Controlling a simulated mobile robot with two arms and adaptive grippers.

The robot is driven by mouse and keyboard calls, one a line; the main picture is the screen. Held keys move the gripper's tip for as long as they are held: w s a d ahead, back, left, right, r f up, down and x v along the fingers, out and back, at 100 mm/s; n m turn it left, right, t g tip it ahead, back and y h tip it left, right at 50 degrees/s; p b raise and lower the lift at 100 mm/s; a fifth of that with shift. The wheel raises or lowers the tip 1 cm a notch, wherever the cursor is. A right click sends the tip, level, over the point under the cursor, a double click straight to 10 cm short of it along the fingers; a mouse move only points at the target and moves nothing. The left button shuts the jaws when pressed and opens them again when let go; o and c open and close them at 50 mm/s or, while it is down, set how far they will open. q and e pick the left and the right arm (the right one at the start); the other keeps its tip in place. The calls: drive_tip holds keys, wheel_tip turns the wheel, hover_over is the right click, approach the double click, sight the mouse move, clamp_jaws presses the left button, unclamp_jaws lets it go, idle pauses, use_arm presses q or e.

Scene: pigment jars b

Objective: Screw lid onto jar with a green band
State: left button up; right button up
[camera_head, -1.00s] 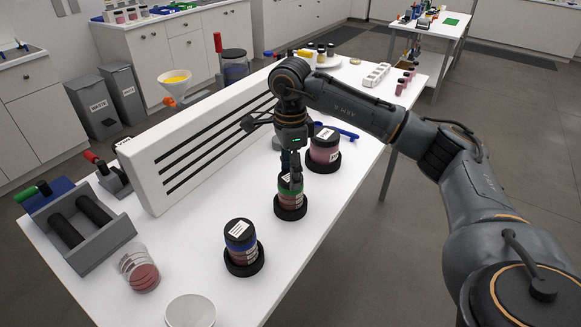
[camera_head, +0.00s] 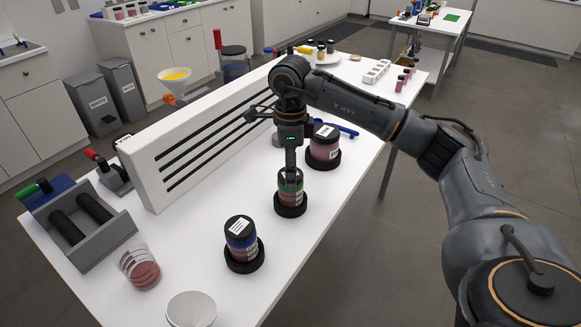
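The jar with a green band (camera_head: 290,198) holds reddish pigment and stands upright in a black ring holder (camera_head: 289,211) near the middle of the table. My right gripper (camera_head: 291,183) points straight down with its fingers at the top of this jar. Seen edge-on, the fingers hide most of the jar's top, so I cannot make out the lid or whether they are closed on it. My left gripper is out of view.
A blue-banded jar (camera_head: 240,240) stands nearer, and a larger pink jar (camera_head: 324,147) stands behind, both with dark lids and in black holders. A white slotted panel (camera_head: 195,150) runs along the left.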

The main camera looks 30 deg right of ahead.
wheel_tip(320, 180, up, 12)
idle(0.6)
